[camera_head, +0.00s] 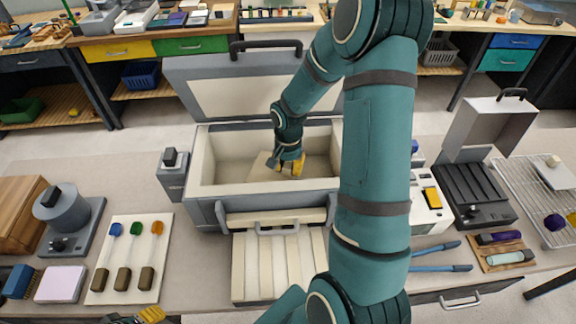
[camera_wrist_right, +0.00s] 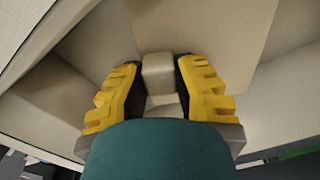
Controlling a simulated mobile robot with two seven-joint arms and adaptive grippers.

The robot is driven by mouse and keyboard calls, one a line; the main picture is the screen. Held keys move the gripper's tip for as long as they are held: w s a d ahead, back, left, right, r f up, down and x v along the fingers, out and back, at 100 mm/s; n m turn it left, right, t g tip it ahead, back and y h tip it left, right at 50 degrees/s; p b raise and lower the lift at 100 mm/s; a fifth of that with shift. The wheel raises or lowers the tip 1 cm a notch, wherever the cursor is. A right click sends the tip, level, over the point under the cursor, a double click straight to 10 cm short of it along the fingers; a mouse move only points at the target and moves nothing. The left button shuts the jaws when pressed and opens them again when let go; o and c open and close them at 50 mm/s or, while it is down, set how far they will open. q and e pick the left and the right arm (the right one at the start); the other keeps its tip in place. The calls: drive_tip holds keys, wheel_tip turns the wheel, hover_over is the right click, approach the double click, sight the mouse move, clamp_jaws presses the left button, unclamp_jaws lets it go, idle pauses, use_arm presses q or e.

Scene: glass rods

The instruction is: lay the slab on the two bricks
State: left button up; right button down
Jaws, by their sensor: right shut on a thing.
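My right gripper (camera_head: 291,165) reaches down into the open grey chest (camera_head: 207,205). In the wrist view, its yellow-ridged fingers (camera_wrist_right: 158,88) are shut on a small pale block (camera_wrist_right: 158,68). I cannot tell whether this block is a brick or a grip on the slab. A flat beige panel, likely the slab (camera_head: 262,168), shows just left of the gripper; it also shows in the wrist view (camera_wrist_right: 222,35). I cannot make out two separate bricks. Only yellow tips of my left gripper (camera_head: 151,315) show at the bottom left, outside the chest.
The chest's lid (camera_head: 245,98) stands open behind it. A ribbed cream panel (camera_head: 270,265) lies in front. A black-based case (camera_head: 475,195) and wire rack (camera_head: 520,185) are at right. The chest walls surround my right gripper.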

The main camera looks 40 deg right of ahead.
drive_tip(key=shift+f+b, duration=0.6)
drive_tip(key=c, duration=0.8)
unclamp_jaws()
drive_tip(key=shift+o, duration=0.2)
drive_tip(key=shift+r, duration=0.1)
wheel_tip(320, 180, up, 12)
drive_tip(key=shift+s, duration=0.1)
